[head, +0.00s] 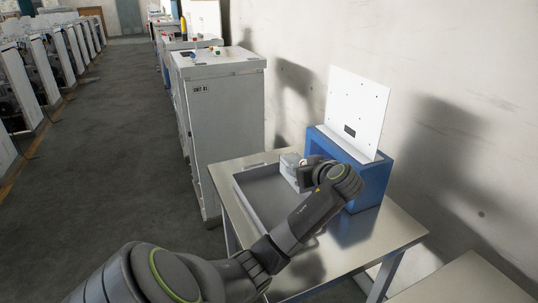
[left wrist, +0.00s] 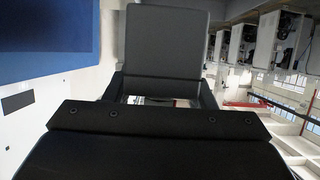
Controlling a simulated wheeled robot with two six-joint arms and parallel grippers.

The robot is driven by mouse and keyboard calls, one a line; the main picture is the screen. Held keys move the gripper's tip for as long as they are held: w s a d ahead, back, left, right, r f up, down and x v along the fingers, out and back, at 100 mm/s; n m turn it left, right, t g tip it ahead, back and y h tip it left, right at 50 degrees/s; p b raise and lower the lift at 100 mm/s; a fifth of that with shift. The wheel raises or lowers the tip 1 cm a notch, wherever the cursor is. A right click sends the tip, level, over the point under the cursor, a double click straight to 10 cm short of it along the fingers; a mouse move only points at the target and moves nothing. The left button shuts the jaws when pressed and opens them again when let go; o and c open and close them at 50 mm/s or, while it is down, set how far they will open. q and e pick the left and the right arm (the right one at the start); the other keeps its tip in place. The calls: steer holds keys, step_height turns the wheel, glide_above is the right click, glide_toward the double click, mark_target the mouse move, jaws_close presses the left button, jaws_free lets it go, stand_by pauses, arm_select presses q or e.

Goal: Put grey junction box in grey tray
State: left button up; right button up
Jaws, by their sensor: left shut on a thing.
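The grey junction box (head: 289,163) is held by my left gripper (head: 303,172) beside the blue stand, over the right-hand back part of the grey tray. The shallow grey tray (head: 262,192) lies on the metal table, and its visible floor looks empty. My arm hides its right side. I cannot tell the box's exact height above the tray. In the left wrist view, a dark grey square face, likely the junction box (left wrist: 166,45), shows beyond the dark gripper (left wrist: 160,88). My right gripper is out of view.
A blue stand (head: 374,183) with an upright white panel (head: 357,112) is close on the right, by the wall. A tall grey cabinet (head: 228,125) stands behind the table (head: 385,237). The table's front right is clear.

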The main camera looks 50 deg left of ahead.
arm_select(q)
steer(key=shift+w+a+f, duration=0.1)
steer(key=shift+a+f, duration=0.1)
steer(key=shift+f, duration=0.25)
steer(key=shift+a+f, duration=0.15)
steer(key=shift+f, duration=0.3)
steer(key=f, duration=0.1)
steer(key=f+p, duration=0.1)
steer(key=shift+d+f, duration=0.35)
steer(key=shift+d, duration=0.05)
steer(key=shift+f, duration=0.7)
step_height(320, 180, down, 3)
steer(key=shift+a+f+p, duration=0.1)
steer(key=shift+f+p, duration=0.05)
steer(key=shift+p, duration=0.2)
steer(key=shift+f, duration=0.35)
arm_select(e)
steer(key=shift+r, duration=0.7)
arm_select(q)
steer(key=o, duration=1.1)
steer(key=shift+c, duration=0.2)
steer(key=shift+o, duration=0.3)
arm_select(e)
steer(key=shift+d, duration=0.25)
